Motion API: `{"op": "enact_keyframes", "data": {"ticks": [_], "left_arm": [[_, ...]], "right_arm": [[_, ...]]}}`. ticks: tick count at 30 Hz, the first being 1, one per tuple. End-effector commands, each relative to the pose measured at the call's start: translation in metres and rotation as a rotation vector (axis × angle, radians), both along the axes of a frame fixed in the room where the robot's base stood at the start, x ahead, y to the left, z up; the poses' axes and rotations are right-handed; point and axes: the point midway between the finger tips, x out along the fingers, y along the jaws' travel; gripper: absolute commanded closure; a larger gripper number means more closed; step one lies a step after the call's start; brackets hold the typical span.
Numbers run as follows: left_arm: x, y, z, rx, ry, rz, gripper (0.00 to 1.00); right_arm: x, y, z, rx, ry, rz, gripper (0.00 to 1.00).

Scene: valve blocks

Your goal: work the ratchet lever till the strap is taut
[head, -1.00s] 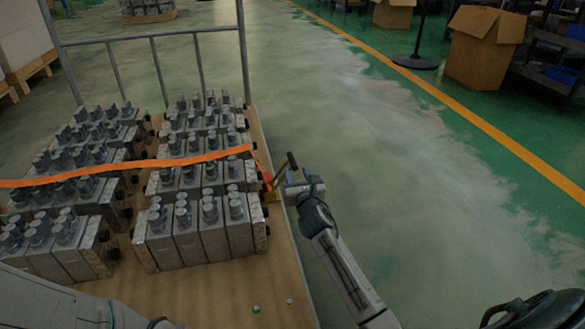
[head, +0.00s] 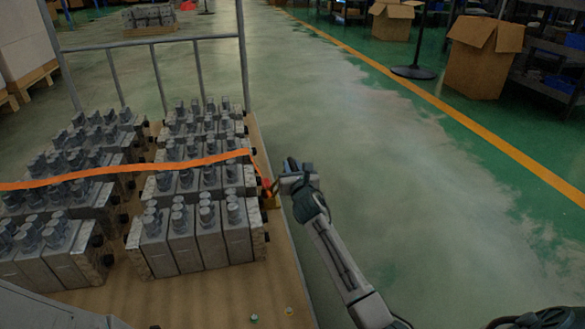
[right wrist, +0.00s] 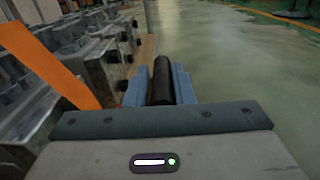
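The orange strap (head: 120,171) runs across the tops of the grey valve blocks (head: 200,225) and bends down over their right side. It also shows in the right wrist view (right wrist: 48,62). The ratchet (head: 269,192) sits low at the right edge of the pallet, at the strap's end, partly hidden by my right gripper. My right gripper (head: 290,168) is at the lever, just outside the pallet edge. In the right wrist view the dark lever handle (right wrist: 162,82) stands between its blue fingers, which look closed on it. My left gripper is not seen.
The wooden pallet (head: 205,298) has a metal rail frame (head: 150,35) at its far end. Two small round pieces lie on its near part. Open green floor (head: 390,170) lies to the right. A cardboard box (head: 483,60) and a post base (head: 413,72) stand farther off.

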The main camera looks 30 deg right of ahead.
Motion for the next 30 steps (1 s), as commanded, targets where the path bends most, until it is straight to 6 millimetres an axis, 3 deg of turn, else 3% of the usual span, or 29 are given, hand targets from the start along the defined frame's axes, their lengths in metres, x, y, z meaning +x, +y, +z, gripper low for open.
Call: {"op": "enact_keyframes", "data": {"ticks": [14,22,30], "left_arm": [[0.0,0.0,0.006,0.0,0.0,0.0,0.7],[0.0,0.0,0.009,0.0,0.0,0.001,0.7],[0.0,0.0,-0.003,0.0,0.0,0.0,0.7]], "right_arm": [[-0.003,-0.009,-0.007,0.068,-0.014,-0.001,1.0],[-0.007,-0.027,-0.028,0.254,-0.061,-0.004,1.0],[-0.011,-0.042,-0.055,0.463,-0.116,-0.004,1.0]]}}
